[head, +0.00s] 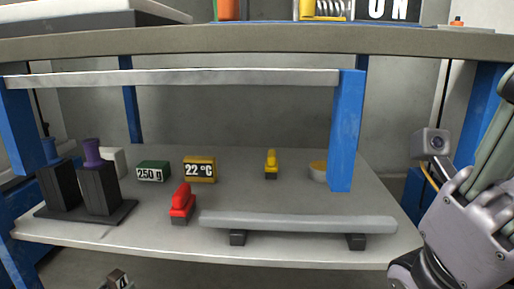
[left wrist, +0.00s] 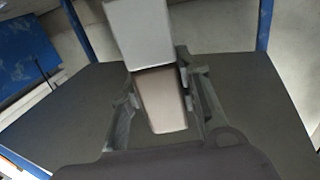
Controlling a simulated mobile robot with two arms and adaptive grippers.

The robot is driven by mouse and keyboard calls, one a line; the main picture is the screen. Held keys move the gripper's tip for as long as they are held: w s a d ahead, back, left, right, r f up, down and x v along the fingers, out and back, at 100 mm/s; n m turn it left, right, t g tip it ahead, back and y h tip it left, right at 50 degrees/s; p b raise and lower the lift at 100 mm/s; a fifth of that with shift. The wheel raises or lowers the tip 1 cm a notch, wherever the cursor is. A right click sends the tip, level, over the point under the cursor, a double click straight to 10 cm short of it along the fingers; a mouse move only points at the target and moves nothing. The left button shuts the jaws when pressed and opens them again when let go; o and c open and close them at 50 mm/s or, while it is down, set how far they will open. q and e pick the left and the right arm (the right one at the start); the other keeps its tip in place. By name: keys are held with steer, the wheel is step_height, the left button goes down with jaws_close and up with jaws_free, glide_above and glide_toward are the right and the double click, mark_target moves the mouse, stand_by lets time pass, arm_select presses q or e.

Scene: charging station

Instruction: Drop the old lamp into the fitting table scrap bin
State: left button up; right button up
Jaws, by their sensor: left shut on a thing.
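In the left wrist view my left gripper (left wrist: 162,102) is shut on a tapered tan-grey piece (left wrist: 162,105). A longer pale grey box-like part (left wrist: 140,30) shows just beyond it; I cannot tell whether the two are joined. I cannot tell from its shape whether the held piece is the old lamp. In the head view no left fingers show clearly. A grey-purple arm of mine fills the right edge, its fingers out of the picture. I cannot make out the scrap bin in either view.
A shelf (head: 290,257) bears a red item (head: 182,203), a yellow item (head: 271,165), a "22 °C" block (head: 199,169), a "250 g" block (head: 153,171), two dark blocks and a grey bar (head: 298,222).

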arm_select(q)
steer(key=shift+f, duration=0.1)
steer(key=o, duration=1.3)
steer(key=v, duration=1.2)
